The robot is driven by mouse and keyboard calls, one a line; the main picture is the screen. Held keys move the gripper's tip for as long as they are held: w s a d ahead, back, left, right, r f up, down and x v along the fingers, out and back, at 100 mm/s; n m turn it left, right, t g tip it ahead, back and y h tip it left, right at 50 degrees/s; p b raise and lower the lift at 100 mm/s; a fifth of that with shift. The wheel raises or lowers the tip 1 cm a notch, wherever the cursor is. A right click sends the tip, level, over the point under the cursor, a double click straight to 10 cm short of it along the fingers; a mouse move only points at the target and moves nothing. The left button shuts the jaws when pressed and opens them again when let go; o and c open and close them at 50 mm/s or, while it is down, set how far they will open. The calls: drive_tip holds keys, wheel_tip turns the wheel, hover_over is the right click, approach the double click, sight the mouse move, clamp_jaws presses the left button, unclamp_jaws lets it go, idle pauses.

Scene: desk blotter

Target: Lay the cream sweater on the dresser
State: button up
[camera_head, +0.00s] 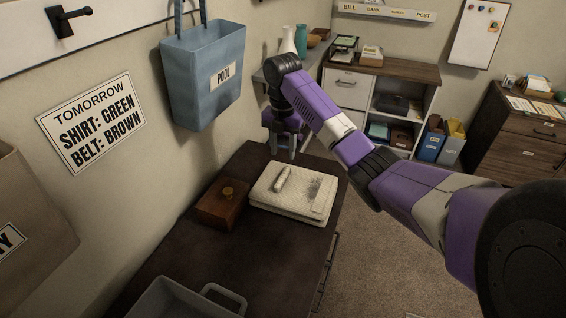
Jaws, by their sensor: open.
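A folded cream item (262,194), which looks like the cream sweater, lies flat on the dark top of the near dresser (189,243). It has a rolled part on top, a dark speckled patch and a small label at its front edge. My gripper (283,155) points down just beyond the item's far edge, over the far end of the dresser top. It is open, with nothing seen between its fingers. The fingers appear apart from the item; their exact height is hard to tell.
A brown wooden box (222,205) sits left of the cream item. A grey bin (180,300) stands at the near end. A blue "POOL" bag (205,85) hangs on the wall. A white shelf unit (348,88) and a brown drawer chest (515,135) stand farther back.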

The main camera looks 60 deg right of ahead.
wheel_tip(320, 180, up, 2)
drive_tip(key=shift+r+p, duration=0.1)
drive_tip(key=shift+p, duration=0.25)
idle(0.4)
